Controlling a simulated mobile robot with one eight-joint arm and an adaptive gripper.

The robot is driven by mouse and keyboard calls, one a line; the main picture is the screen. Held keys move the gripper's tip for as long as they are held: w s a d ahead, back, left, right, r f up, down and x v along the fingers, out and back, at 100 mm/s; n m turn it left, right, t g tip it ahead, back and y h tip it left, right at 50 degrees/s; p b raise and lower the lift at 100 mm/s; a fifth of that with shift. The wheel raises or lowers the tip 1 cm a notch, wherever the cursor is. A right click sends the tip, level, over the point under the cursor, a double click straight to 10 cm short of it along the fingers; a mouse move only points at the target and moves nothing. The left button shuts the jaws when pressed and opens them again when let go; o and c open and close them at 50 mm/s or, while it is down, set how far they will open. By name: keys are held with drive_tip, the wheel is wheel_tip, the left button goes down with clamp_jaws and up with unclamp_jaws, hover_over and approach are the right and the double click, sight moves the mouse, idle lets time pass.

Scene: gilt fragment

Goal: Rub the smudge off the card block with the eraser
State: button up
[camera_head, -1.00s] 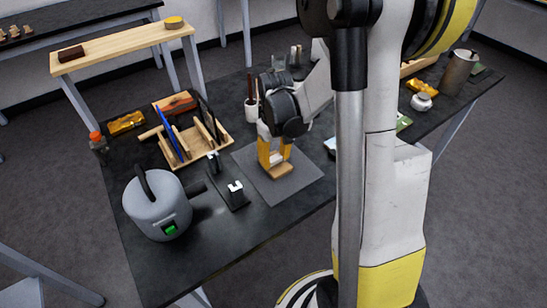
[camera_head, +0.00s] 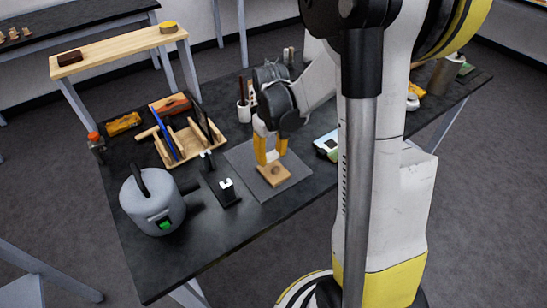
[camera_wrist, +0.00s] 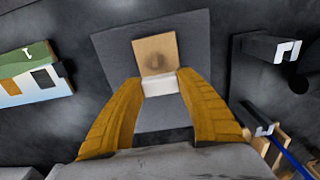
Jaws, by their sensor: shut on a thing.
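The card block (camera_head: 281,179) is a tan wooden square lying on a grey mat (camera_head: 296,186). A dark round smudge (camera_wrist: 155,63) shows on its top in the wrist view, towards the edge nearer my gripper. My gripper (camera_head: 269,160) has yellow-orange fingers and points down beside the block's back edge. It is shut on a white eraser (camera_wrist: 160,84), which shows between the fingertips in the wrist view. There the eraser overlaps the near edge of the block (camera_wrist: 145,44). I cannot tell whether they touch.
A black stand with a white clip (camera_head: 228,190) and a grey canister (camera_head: 152,203) are left of the mat. A wooden rack (camera_head: 207,151) is behind them. A white cup (camera_head: 243,114) stands behind the mat. A printed card-like item (camera_head: 326,146) lies right of it.

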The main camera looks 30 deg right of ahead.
sight(271, 155)
drive_tip(key=shift+r+p, duration=1.25)
drive_tip(key=shift+r, duration=0.75)
drive_tip(key=shift+f, duration=0.15)
